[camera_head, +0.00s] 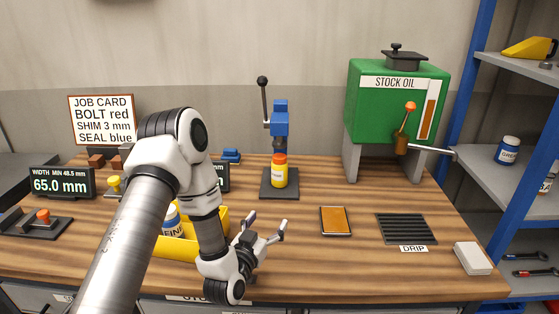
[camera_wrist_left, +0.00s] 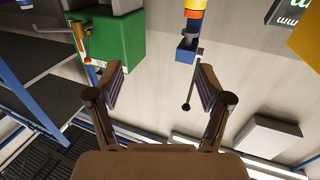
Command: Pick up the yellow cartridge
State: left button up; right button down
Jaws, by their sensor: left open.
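The yellow cartridge (camera_head: 279,178), a small yellow jar with an orange-red cap and a white label, stands upright on the dark base (camera_head: 270,194) of the blue press, below its ram. In the left wrist view the yellow cartridge (camera_wrist_left: 194,14) shows upside down at the top edge, partly cut off. My left gripper (camera_head: 266,228) is open and empty, in front of the cartridge and apart from it, above the front part of the bench. My right gripper is not in view.
The blue press (camera_head: 280,125) with its lever rises behind the cartridge. A yellow bin (camera_head: 180,244) with a bottle is partly behind my left arm. An orange-brown pad (camera_head: 335,221) and a drip grate (camera_head: 406,229) lie right. A green oil tank (camera_head: 385,110) stands behind.

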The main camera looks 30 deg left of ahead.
aim_at(278, 172)
jog(key=i+j, duration=0.7)
